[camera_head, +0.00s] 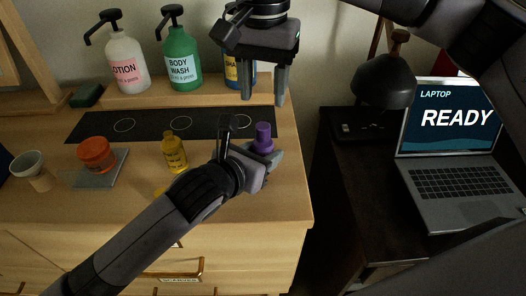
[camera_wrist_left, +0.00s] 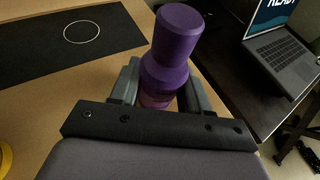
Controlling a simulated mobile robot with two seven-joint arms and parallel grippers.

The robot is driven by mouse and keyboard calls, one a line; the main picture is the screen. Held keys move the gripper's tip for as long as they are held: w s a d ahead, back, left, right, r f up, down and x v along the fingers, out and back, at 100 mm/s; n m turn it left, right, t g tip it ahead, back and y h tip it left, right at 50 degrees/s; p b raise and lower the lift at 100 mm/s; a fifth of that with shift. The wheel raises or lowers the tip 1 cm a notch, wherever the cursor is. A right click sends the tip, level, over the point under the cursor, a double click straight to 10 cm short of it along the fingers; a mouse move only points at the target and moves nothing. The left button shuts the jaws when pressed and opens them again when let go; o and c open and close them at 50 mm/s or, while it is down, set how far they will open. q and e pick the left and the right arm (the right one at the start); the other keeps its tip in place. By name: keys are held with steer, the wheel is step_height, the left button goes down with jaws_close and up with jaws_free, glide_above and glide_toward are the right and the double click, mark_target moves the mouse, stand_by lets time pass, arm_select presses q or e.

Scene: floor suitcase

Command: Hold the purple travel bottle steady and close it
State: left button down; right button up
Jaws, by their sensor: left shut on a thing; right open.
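The purple travel bottle (camera_head: 263,143) stands upright near the right edge of the wooden dresser top. My left gripper (camera_head: 262,160) is shut around its body from the front. In the left wrist view the bottle (camera_wrist_left: 158,84) shows between the fingers of my left gripper (camera_wrist_left: 160,92), with a wide purple cap (camera_wrist_left: 177,33) sitting on its top. I cannot tell whether the cap is fully tightened. My right gripper (camera_head: 264,98) points down with its fingers apart and empty, just above the bottle. The bottle's lower part is hidden by my left gripper.
A yellow bottle (camera_head: 173,152) stands left of the purple one. A dark mat with circles (camera_head: 95,125) lies behind. Pump bottles, such as the green body wash (camera_head: 181,60), stand on a back shelf. A lamp (camera_head: 384,82) and laptop (camera_head: 455,183) are at right.

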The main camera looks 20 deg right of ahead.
mark_target(263, 125)
steer(key=n, duration=1.3)
steer(key=shift+f, duration=4)
jaws_close()
steer(key=shift+o, duration=0.4)
jaws_free()
